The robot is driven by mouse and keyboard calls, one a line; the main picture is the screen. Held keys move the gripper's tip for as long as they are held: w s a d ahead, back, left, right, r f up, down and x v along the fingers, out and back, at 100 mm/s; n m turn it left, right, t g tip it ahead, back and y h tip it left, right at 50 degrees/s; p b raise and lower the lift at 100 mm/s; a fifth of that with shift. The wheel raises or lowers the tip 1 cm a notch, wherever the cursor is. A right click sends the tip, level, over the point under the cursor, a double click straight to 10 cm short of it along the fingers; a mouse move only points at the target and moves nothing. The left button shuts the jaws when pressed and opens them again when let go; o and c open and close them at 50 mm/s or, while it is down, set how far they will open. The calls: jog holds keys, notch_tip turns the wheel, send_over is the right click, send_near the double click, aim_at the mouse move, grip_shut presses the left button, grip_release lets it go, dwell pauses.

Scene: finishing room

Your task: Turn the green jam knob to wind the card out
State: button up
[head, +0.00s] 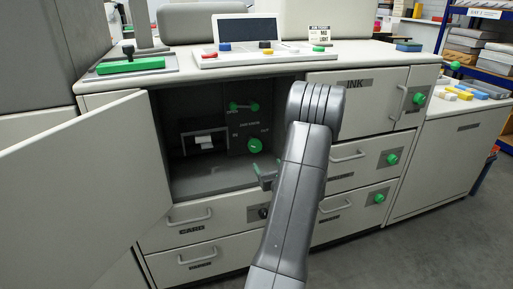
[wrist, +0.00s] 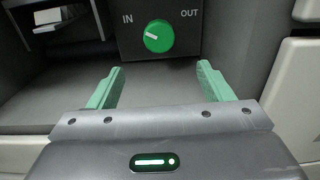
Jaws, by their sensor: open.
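The green jam knob (head: 255,146) sits on a dark panel inside the open compartment. In the wrist view the knob (wrist: 159,36) is round, with a white pointer mark aimed left toward the word IN; OUT is printed at its upper right. A white card (head: 204,141) shows in a slot opening left of the panel; its pale edge also shows at the upper left of the wrist view (wrist: 48,17). My gripper (wrist: 160,85) is open and empty. Its green fingers are spread in front of and below the knob, apart from it.
The compartment's door (head: 85,175) stands open to the left. A green lever (head: 243,106) is above the knob. The INK door (head: 352,95) is shut on the right, and drawers (head: 195,216) lie below. The compartment floor (wrist: 150,80) is clear.

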aim_at(256, 147)
jog(key=b+x, duration=0.1)
jog(key=x, duration=1.2)
jog(key=shift+w+a, duration=0.15)
jog(key=shift+w, duration=0.05)
jog(key=c, duration=1)
